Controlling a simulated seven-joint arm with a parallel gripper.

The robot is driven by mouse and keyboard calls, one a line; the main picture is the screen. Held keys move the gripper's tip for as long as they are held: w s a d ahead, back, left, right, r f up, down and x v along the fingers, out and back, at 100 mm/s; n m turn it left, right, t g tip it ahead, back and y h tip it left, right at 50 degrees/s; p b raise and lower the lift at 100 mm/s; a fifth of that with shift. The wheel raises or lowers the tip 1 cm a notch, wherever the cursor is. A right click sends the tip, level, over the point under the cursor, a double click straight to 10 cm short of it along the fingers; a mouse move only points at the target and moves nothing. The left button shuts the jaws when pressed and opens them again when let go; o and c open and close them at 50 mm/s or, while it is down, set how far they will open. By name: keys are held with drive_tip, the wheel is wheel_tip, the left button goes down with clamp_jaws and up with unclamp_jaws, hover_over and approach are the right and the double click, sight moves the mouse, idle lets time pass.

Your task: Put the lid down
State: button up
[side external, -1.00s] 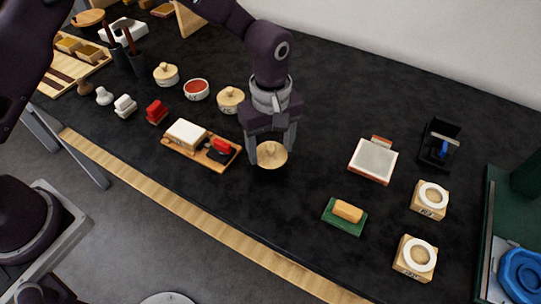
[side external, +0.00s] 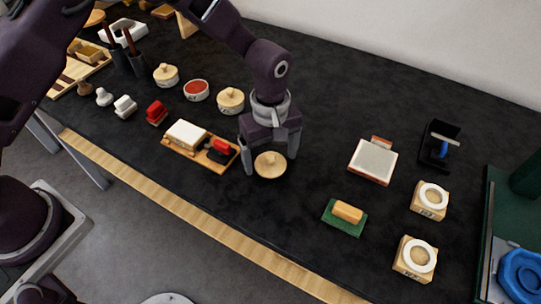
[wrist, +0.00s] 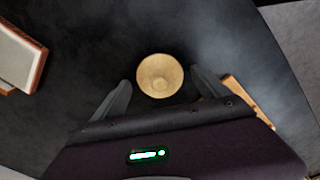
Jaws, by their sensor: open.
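The round wooden lid (side external: 270,165) with a small knob lies on the black table just in front of my gripper. It also shows in the wrist view (wrist: 160,75), beyond the fingertips and between their lines. My gripper (side external: 268,170) is open and empty, its two fingers apart with the lid near the gap. In the wrist view the fingers of my gripper (wrist: 160,82) stand on either side of the lid, with dark table showing between them and it. A red-filled round pot (side external: 196,90) stands uncovered farther back on the left.
Two lidded pots (side external: 166,75) (side external: 230,100) flank the red pot. A wooden tray (side external: 173,149) with a white block and a red-topped piece is close on the left. A green pad (side external: 344,221) with a yellow block lies front right.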

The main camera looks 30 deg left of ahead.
sight(270, 157)
wheel_tip(270, 157, up, 12)
idle(0.3)
drive_tip(key=s+a+r+m+t+h, duration=0.1)
drive_tip(key=s+a+r+m, duration=0.1)
drive_tip(key=s+a+r, duration=0.35)
drive_tip(key=s+a+r+m+t, duration=0.1)
drive_tip(key=s+a+r+m, duration=0.2)
drive_tip(key=a+r, duration=0.45)
drive_tip(key=s+a+r+m+t+y, duration=0.1)
drive_tip(key=s+a+m+t, duration=0.2)
drive_tip(key=s, duration=1.2)
drive_tip(key=a+m, duration=0.2)
drive_tip(key=a, duration=0.1)
drive_tip(key=shift+s+a+m+t, duration=0.2)
drive_tip(key=shift+m+t, duration=0.1)
drive_tip(key=shift+m, duration=0.1)
